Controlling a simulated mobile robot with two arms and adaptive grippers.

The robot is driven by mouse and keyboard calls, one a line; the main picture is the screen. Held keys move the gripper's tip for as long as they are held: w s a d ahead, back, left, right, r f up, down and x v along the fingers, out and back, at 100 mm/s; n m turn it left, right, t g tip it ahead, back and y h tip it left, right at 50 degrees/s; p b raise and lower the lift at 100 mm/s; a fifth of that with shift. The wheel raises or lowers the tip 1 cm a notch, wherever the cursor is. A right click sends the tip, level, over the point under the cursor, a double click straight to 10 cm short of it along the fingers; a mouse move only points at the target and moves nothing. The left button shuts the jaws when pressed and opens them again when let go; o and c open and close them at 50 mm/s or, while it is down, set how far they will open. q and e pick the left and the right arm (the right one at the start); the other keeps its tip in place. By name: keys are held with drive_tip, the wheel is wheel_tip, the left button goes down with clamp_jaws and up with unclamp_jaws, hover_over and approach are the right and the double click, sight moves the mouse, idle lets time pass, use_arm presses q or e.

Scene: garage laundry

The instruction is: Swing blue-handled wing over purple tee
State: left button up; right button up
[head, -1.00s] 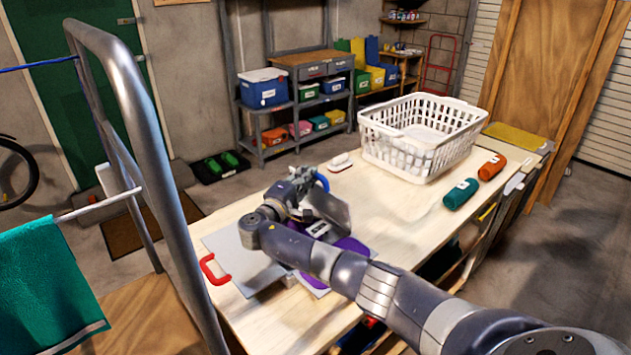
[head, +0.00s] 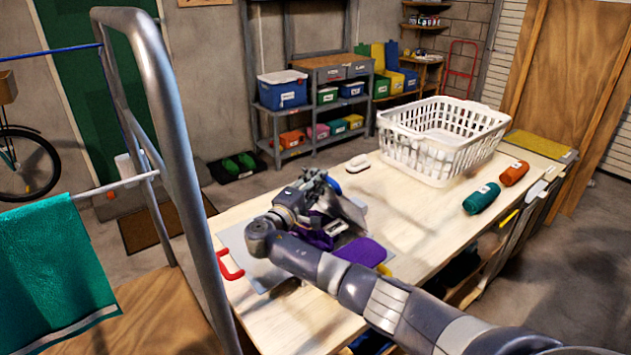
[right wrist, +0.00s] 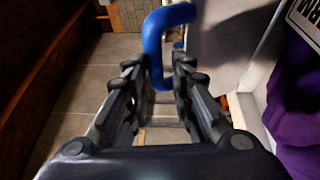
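The folding board lies on the workbench, with a flat grey wing with a red handle (head: 230,266) at the left. The purple tee (head: 362,251) lies on the board, partly hidden by my right arm. The blue-handled wing (head: 352,210) stands tilted up off the board beside my right gripper (head: 328,190). Its blue handle (right wrist: 153,50) passes between the fingers of my right gripper (right wrist: 158,68), which look closed on it. In the right wrist view the wing's grey panel (right wrist: 220,45) and the purple tee (right wrist: 295,115) are at the right. My left gripper is out of view.
A white laundry basket (head: 440,140) stands at the back of the workbench (head: 330,335). Teal (head: 481,198) and orange (head: 514,173) rolls lie near its right edge. A metal rail (head: 175,130) with a teal towel (head: 55,260) stands at the left. A small white item (head: 357,163) lies behind the gripper.

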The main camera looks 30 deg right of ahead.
drive_tip(key=shift+d, duration=0.1)
drive_tip(key=r+v, duration=0.1)
drive_tip(key=v, duration=1.1)
drive_tip(key=shift+f, duration=0.45)
drive_tip(key=shift+d+f, duration=0.1)
